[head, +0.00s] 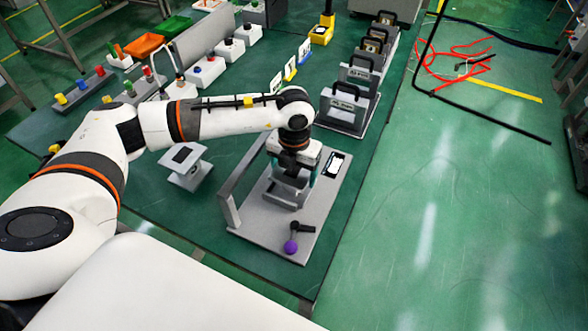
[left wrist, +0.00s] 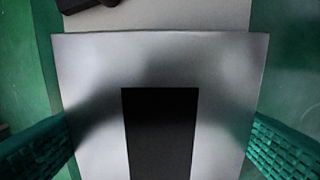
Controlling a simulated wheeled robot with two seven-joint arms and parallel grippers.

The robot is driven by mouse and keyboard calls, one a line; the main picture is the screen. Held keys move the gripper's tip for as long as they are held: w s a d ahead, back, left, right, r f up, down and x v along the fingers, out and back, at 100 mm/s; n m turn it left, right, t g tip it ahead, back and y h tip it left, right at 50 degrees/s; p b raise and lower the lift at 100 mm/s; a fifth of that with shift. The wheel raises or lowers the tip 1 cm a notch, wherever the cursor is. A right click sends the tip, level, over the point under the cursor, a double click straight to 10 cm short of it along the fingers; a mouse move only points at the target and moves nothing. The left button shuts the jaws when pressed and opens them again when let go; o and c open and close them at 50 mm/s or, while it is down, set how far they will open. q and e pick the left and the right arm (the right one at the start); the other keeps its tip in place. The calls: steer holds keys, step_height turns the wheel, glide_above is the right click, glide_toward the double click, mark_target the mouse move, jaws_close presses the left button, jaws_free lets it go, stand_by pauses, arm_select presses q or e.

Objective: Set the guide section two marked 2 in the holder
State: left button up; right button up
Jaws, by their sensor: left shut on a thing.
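My left gripper (head: 291,168) points down over a flat grey base plate with a raised side rail, which I take to be the holder (head: 262,226). Its teal fingers are shut on a grey block, apparently the guide section (left wrist: 95,75). In the left wrist view the block has a flat grey face with a black rectangular opening, and one finger is at each side. In the head view the block's lower part (head: 284,194) shows above the plate; I cannot tell whether it touches. No 2 is readable on it. My right gripper is not in view.
A similar grey piece with a black top opening (head: 187,163) stands to the left. Black-handled units (head: 345,106) line the table's right edge. Bins and coloured-knob boxes stand behind my arm.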

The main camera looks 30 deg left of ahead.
arm_select(q)
steer(key=o, duration=1.3)
step_height(320, 180, up, 12)
steer(key=b, duration=0.1)
steer(key=shift+b, duration=0.35)
steer(key=shift+s, duration=0.1)
